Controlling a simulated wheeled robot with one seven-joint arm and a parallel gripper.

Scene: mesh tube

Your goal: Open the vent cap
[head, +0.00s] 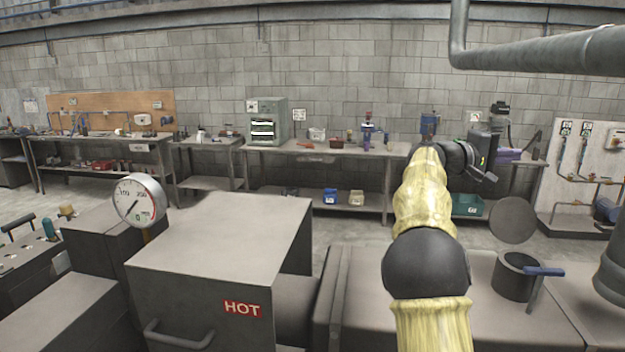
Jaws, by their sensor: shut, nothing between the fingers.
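The vent is a short dark cylinder (514,281) on the grey housing at the lower right, with a blue lever (543,271) at its right side. A round dark disc, which looks like the vent cap (513,220), stands raised and nearly upright above and behind the cylinder's rim. The cylinder's top shows uncovered. The hinge between them is too small to make out. My gripper (508,155) is above the cap in the picture, apart from it, at the end of my yellow-sleeved arm. It is shut and empty; its fingertips are small and hard to separate from the bench behind.
A grey box marked HOT (220,240) with a pressure gauge (140,200) stands at the left. A large pipe (545,50) crosses the upper right. A dark pipe (612,262) rises at the right edge. Workbenches (350,152) line the back wall.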

